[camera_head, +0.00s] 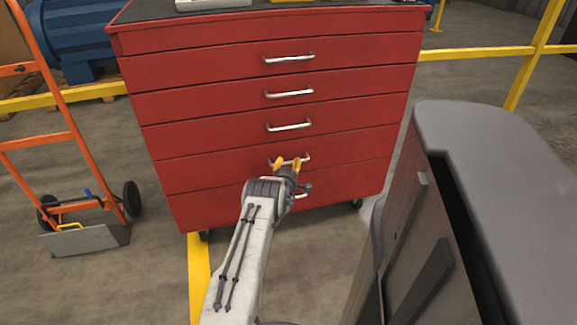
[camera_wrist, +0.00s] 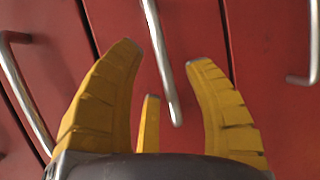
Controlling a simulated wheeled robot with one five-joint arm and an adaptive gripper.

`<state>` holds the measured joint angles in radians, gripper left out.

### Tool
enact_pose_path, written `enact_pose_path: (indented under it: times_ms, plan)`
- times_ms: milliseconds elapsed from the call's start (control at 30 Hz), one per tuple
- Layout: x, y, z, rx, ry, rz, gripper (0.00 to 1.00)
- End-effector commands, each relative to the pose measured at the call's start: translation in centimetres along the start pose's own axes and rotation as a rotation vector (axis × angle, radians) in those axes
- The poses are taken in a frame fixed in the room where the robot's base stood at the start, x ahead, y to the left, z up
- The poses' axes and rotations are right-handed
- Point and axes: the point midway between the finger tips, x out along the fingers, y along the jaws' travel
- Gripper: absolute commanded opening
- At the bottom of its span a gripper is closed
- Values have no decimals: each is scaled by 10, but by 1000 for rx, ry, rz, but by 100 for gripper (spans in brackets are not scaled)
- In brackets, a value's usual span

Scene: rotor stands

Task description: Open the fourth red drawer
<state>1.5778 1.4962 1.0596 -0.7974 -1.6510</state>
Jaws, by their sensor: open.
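The red drawer cabinet (camera_head: 222,70) stands ahead with several stacked drawers, each with a silver bar handle. The fourth drawer from the top (camera_head: 215,165) looks closed. Its handle (camera_head: 305,158) is partly hidden behind my gripper (camera_head: 285,163). My gripper is open, with yellow fingers at this handle. In the wrist view a silver handle (camera_wrist: 160,50) runs between the spread fingers of my gripper (camera_wrist: 165,55), its near end reaching down between them. The fingers look apart from the bar on both sides; exact depth is hard to tell.
Neighbouring handles show at the left (camera_wrist: 24,90) and right (camera_wrist: 314,45) of the wrist view. An orange hand truck (camera_head: 62,110) stands left of the cabinet. Yellow railings (camera_head: 480,53) run behind. Grey floor (camera_head: 150,270) is open at the front left.

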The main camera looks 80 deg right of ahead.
Motion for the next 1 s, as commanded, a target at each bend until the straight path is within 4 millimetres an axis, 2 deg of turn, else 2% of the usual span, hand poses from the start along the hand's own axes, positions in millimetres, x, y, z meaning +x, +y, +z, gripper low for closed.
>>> enact_pose_path:
  times_ms: [100,400,967,1000]
  plan:
    - [11,-3,0,0,0,2,47]
    - [26,-1,0,1,0,0,47]
    - [30,0,0,1,0,-1,48]
    - [30,0,0,1,0,-1,45]
